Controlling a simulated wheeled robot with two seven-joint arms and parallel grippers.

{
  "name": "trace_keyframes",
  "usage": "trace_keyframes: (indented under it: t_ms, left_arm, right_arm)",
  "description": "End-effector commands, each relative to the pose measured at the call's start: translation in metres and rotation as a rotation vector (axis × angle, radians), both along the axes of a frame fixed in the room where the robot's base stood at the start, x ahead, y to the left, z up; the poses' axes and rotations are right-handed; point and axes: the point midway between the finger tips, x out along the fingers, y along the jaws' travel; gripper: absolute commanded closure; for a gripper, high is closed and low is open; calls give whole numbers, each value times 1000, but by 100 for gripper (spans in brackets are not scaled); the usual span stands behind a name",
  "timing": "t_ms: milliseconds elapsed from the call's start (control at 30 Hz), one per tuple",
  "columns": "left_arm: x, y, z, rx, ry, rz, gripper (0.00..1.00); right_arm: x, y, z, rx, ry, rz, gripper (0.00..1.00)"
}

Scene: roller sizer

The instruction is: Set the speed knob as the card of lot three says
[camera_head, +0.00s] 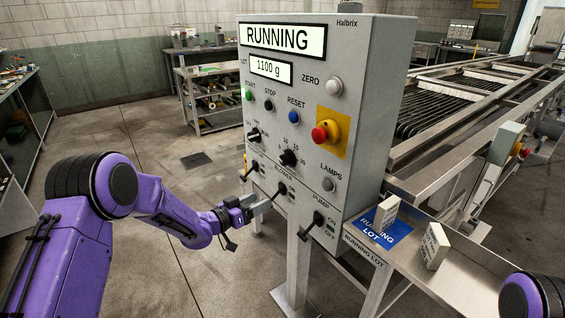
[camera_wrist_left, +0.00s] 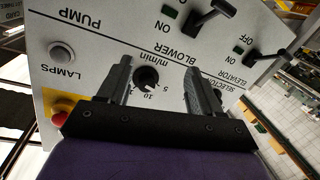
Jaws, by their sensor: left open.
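The speed knob (camera_head: 289,158) is a black dial on the grey control panel (camera_head: 345,100), with numbers around it. In the left wrist view the m/min knob (camera_wrist_left: 146,77) shows between my fingers, beyond them, with 5 and 10 legible; its exact setting is hard to read. My left gripper (camera_head: 264,202) is open and empty, in front of the panel's lower part, below the knob. It also shows in the left wrist view (camera_wrist_left: 160,80). A card (camera_head: 386,213) stands on the blue running-lot mat (camera_head: 398,232). Another card (camera_head: 434,246) stands beside it. Their small print is unreadable.
The displays read RUNNING (camera_head: 281,39) and 1100 g (camera_head: 271,69). The selector knob (camera_head: 253,135), blower lever (camera_head: 282,188), pump lever (camera_head: 312,226) and red emergency stop (camera_head: 325,132) are close by. A roller conveyor (camera_head: 450,105) stands behind.

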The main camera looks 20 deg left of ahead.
Motion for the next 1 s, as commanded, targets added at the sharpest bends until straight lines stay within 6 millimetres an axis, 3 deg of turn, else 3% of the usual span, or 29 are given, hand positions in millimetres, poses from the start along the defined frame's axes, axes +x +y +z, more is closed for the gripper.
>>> trace_keyframes:
  t_ms: [33, 100, 200, 333, 700, 1000]
  left_arm:
    - [14, 9, 35, 45, -85, -49, 35]
    - [24, 16, 68, 104, -160, -106, 35]
    - [30, 20, 89, 150, -206, -144, 35]
    - [43, 10, 92, 160, -212, -153, 35]
    - [102, -36, 91, 160, -211, -150, 35]
    - [111, -44, 90, 157, -210, -149, 35]
  right_arm:
    - [0, 0, -1, 0, 0, 0, 100]
    - [0, 0, -1, 0, 0, 0, 100]
    - [0, 0, 0, 0, 0, 0, 100]
    - [0, 0, 6, 0, 0, 0, 100]
    - [0, 0, 24, 0, 0, 0, 100]
    - [0, 0, 25, 0, 0, 0, 100]
